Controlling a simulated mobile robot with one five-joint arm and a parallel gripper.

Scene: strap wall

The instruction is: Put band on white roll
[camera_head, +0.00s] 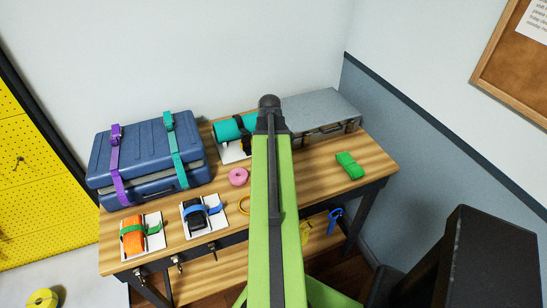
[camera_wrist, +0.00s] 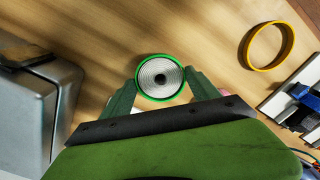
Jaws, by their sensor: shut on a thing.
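In the wrist view, the white roll (camera_wrist: 160,75) stands on end, its spiral top and dark core facing the camera. A green band (camera_wrist: 139,86) makes a ring about its outline. My gripper (camera_wrist: 161,84) is shut on the green band, one finger at each side. I cannot tell whether the band is seated around the roll or held just above its top. In the head view, my green arm hides the white roll, the held band and the fingertips.
A yellow band (camera_wrist: 267,46) lies on the wooden table (camera_head: 310,178) near the roll. A pink roll (camera_head: 238,177), a green strap bundle (camera_head: 349,165), a blue case (camera_head: 150,165), a grey case (camera_head: 325,112), and orange (camera_head: 132,236) and black (camera_head: 194,217) rolls on white stands are around it.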

